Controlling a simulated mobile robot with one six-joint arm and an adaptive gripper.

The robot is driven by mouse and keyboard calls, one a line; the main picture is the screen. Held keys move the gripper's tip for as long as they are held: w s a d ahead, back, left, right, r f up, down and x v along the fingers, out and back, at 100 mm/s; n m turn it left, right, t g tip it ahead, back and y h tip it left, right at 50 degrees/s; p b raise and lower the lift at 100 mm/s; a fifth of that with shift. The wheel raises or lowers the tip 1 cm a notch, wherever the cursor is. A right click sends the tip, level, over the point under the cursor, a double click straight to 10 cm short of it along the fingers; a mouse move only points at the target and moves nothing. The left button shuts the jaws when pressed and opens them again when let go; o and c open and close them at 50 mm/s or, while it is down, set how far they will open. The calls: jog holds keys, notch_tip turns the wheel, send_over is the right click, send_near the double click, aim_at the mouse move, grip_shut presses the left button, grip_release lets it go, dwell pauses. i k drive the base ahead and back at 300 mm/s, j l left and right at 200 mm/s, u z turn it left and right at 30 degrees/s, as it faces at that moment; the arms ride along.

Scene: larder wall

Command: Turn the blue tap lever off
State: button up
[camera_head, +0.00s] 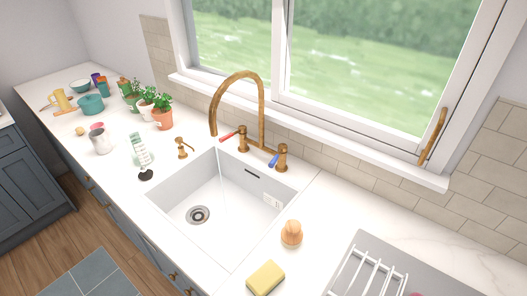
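The blue tap lever (274,160) sits on the right-hand brass valve (283,153) behind the sink. It points forward and to the left, toward the basin. A red lever (230,135) sits on the left-hand valve and points left. The tall brass spout (262,105) arches over the back left of the white sink (236,250). A thin pale vertical line shows in the basin below the spout; I cannot tell if it is running water or the basin's corner. My gripper is not in view.
A soap pump (182,147), a clear bottle (140,152) and potted plants (163,112) stand left of the tap. A wooden-topped brush (291,233), a yellow sponge (265,278) and a dish rack (365,275) are at the right front. The counter right of the valves is clear.

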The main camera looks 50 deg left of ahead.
aim_at(282, 147)
jog(key=u, duration=1.9)
jog(key=i+j, duration=0.15)
jog(key=j, duration=0.15)
jog(key=i+j+z, duration=0.1)
jog(key=j, duration=0.2)
jog(key=i+j+z, duration=0.1)
jog(key=i+j, duration=0.25)
jog(key=j, duration=0.25)
